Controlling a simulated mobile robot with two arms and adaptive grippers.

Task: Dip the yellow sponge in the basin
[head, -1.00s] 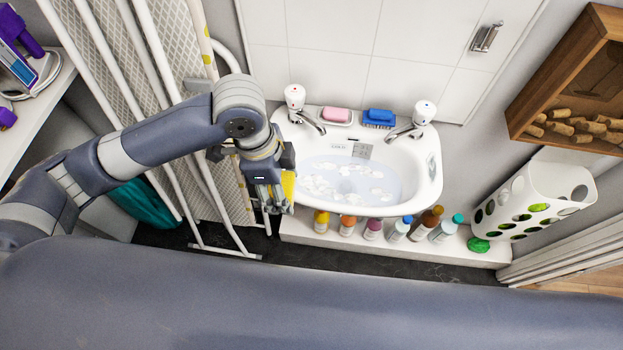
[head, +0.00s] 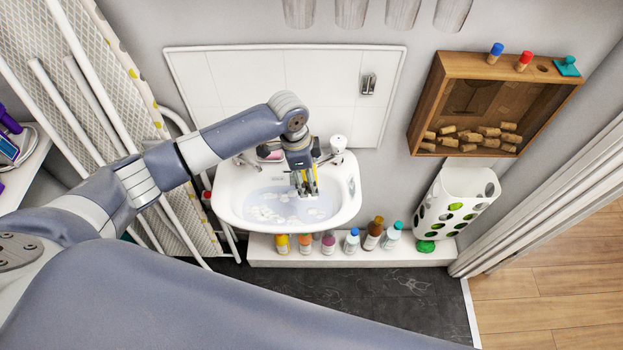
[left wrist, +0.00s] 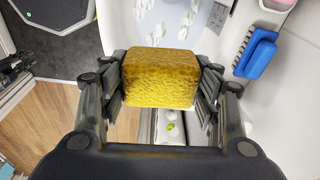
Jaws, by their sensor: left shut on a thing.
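The yellow sponge (left wrist: 160,78) is held between the two fingers of my left gripper (head: 304,188), and only a thin strip of it (head: 312,181) shows in the head view. The white basin (head: 228,208) is on the wall and holds pale water with white foam patches. My left gripper is over the right half of the basin, pointing down. The sponge looks to be above the water, but its exact height is hard to tell. Part of the basin's back edge is hidden behind my left arm. My right gripper is not in view.
A tap (head: 337,146) stands at the basin's back right corner, close to my gripper. A blue brush (left wrist: 258,53) lies on the basin's back ledge. Several bottles (head: 374,233) line the low shelf below. An ironing board (head: 110,75) leans at the left.

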